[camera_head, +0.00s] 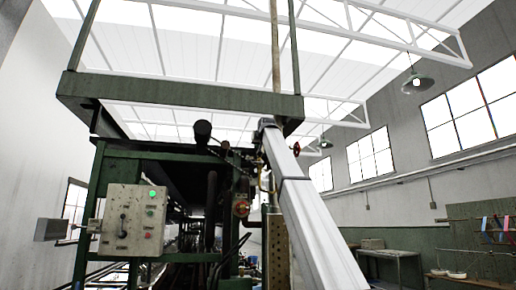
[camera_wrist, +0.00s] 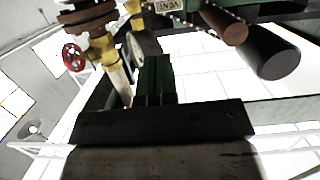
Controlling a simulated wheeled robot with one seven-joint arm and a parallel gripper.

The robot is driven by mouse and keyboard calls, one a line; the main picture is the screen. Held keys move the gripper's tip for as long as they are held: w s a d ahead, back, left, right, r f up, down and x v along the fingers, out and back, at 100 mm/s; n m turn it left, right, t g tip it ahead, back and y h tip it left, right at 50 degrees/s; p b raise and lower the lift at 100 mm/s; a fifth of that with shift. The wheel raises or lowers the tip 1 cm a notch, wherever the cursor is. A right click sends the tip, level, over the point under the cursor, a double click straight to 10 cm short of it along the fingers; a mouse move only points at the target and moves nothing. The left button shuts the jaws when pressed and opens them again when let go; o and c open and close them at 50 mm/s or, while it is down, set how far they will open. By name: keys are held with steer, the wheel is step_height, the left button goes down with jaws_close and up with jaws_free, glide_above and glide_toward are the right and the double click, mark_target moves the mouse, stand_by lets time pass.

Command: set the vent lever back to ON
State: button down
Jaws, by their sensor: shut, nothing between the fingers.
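No part that I can surely name as the vent lever shows, and no ON mark is legible. A grey control box (camera_head: 133,220) on the machine's left post carries a small dark switch handle (camera_head: 122,224), a green lamp and a red button. My gripper (camera_wrist: 155,82) points into the machine in the wrist view, its fingers together and empty. A brass-coloured pipe fitting (camera_wrist: 102,50) with a red handwheel (camera_wrist: 73,57) is left of the fingers. In the head view my gripper is hidden beyond the end of my pale arm.
The green machine frame (camera_head: 180,97) stands ahead with dark pipes and beams inside. A bench (camera_head: 392,254) stands at right by the wall.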

steer(key=w+a+f, duration=0.2)
steer(key=w+f, duration=0.2)
steer(key=w, duration=0.5)
steer(key=shift+w+a+f, duration=0.15)
steer(key=shift+a+f, duration=0.15)
steer(key=shift+f, duration=0.05)
